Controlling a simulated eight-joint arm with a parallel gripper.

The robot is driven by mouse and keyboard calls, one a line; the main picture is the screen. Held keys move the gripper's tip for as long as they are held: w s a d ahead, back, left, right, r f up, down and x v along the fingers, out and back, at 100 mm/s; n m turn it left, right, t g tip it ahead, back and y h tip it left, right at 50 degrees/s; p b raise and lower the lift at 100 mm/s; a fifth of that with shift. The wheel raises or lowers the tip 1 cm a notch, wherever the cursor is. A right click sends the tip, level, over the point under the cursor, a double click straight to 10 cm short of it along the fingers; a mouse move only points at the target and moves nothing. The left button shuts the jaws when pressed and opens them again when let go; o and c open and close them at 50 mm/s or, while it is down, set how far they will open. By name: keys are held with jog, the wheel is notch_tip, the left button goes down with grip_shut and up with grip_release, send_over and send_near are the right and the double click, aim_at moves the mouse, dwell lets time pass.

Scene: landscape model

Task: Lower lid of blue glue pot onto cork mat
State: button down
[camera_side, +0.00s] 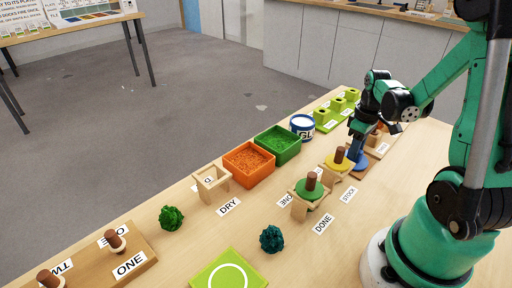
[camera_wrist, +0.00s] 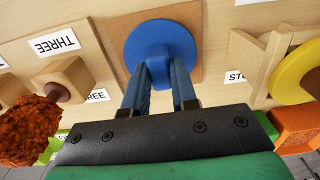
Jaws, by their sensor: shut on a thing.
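My gripper (camera_wrist: 158,74) is shut on the knob of the round blue lid (camera_wrist: 143,38). The lid is flat over the brown cork mat (camera_wrist: 188,70), whose corners and edges show around it. It lies on the mat or just above it; I cannot tell which. In the side view my gripper (camera_side: 356,147) points down, with the lid (camera_side: 358,161) below it over the mat. The open glue pot (camera_side: 302,130), white and blue with letters "GL", stands farther back on the table.
A stand with a yellow disc (camera_side: 338,164) and one with a green disc (camera_side: 309,190) are left of the mat. A block with a rust-coloured bush (camera_wrist: 30,130) is on its other side. Green (camera_side: 280,142) and orange (camera_side: 248,163) trays stand behind.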

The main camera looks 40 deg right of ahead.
jog(key=c, duration=0.6)
grip_release()
jog(key=shift+r, duration=3.5)
jog(key=w+a+r+t, duration=0.1)
jog(key=w+a+t, duration=0.1)
jog(key=a, duration=0.4)
jog(key=w+a+r+t, duration=0.1)
jog(key=a+r+t, duration=0.1)
jog(key=a, duration=0.5)
jog(key=w+a+r+t, duration=0.1)
jog(key=w+a+t, duration=0.1)
jog(key=a, duration=0.5)
jog(key=shift+w+r+t, duration=0.25)
jog(key=shift+w+t, duration=0.1)
jog(key=shift+t, duration=0.25)
